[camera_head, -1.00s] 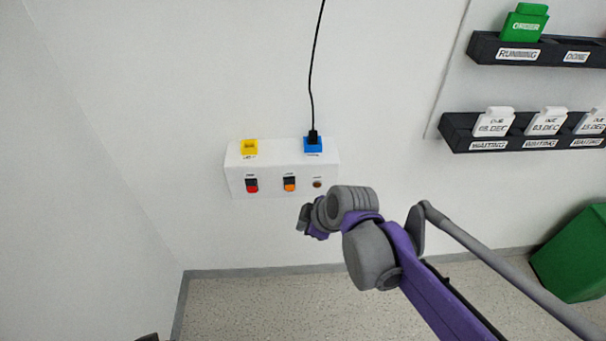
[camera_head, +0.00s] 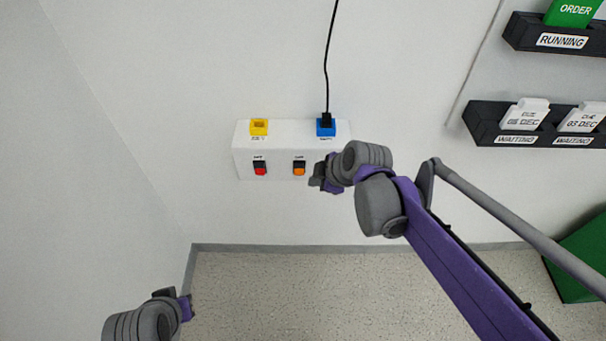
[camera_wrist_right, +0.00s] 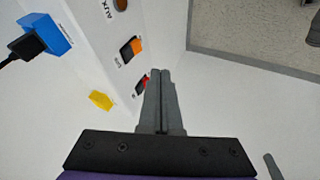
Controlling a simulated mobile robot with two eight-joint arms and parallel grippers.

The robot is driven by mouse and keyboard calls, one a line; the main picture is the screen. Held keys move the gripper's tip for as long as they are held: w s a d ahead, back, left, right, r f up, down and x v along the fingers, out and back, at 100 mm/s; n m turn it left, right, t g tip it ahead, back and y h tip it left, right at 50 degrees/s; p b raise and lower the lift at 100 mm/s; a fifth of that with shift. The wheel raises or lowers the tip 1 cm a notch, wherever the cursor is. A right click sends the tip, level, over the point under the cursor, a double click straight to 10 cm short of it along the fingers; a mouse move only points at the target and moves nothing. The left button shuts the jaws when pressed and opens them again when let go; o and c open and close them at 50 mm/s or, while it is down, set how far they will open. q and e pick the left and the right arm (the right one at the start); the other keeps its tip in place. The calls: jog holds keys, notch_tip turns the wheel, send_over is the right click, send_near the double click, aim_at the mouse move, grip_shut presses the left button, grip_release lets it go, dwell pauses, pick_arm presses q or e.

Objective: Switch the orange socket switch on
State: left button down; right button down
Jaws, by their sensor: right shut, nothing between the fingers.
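A white socket box (camera_head: 244,162) is mounted on the wall. On its front are a switch with a red lower half (camera_head: 260,169) and the orange switch (camera_head: 299,169), whose upper half is dark. The orange switch also shows in the right wrist view (camera_wrist_right: 136,46). My right gripper (camera_head: 316,182) is shut and empty, just right of the orange switch in the head view and apart from it in the wrist view (camera_wrist_right: 160,74). My left gripper (camera_head: 188,306) is low at the left; its fingers are too unclear to read.
A yellow socket (camera_head: 259,127) and a blue socket (camera_head: 326,128) sit on top of the box. A black plug (camera_head: 326,118) with a cable is in the blue one. Dark racks with cards (camera_head: 490,138) hang at the right. A green bin (camera_head: 580,255) stands lower right.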

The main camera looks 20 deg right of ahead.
aim_at(303, 174)
jog(key=w+f, duration=0.7)
jog(key=w, duration=0.1)
jog(key=shift+w+a+f, duration=0.2)
jog(key=shift+a+f, duration=0.2)
jog(key=shift+w+f+b, duration=0.1)
jog(key=shift+f+b, duration=0.1)
jog(key=shift+b, duration=0.2)
jog(key=shift+r+t, duration=0.15)
jog(key=shift+t, duration=0.15)
